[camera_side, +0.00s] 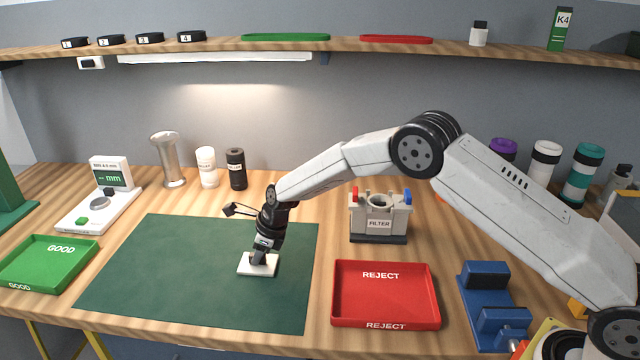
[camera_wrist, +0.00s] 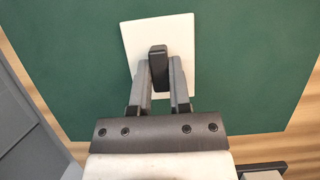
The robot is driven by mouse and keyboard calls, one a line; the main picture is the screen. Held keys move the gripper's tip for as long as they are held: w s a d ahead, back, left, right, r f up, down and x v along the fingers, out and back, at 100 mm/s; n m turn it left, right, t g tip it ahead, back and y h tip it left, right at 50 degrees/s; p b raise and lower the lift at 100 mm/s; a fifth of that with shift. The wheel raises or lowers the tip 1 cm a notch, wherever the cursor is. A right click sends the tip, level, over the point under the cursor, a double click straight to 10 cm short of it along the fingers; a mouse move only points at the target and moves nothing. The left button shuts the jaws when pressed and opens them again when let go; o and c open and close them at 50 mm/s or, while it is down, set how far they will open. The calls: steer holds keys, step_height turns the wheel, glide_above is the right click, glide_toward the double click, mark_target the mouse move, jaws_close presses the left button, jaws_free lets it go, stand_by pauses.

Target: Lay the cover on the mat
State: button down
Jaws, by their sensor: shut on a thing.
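The cover is a white, flat, square plate (camera_side: 258,264) with a dark upright handle, seen from above in the wrist view (camera_wrist: 140,42). It is at the right part of the dark green mat (camera_side: 180,270), flat on it or just above it; I cannot tell which. My gripper (camera_side: 258,257) points down at the plate and is shut on the cover's dark handle (camera_wrist: 158,66). In the wrist view the two fingers (camera_wrist: 160,85) stand on either side of the handle. The fingertips are partly hidden in the side view.
A red REJECT tray (camera_side: 385,312) lies right of the mat and a green GOOD tray (camera_side: 45,278) lies left. A FILTER housing (camera_side: 379,222) with an open round top stands behind the red tray. A blue vise (camera_side: 490,300) is at the right. The mat's left and middle are clear.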

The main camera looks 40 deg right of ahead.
steer(key=shift+f, duration=0.15)
steer(key=c, duration=0.6)
jaws_free()
steer(key=shift+v, duration=6.15)
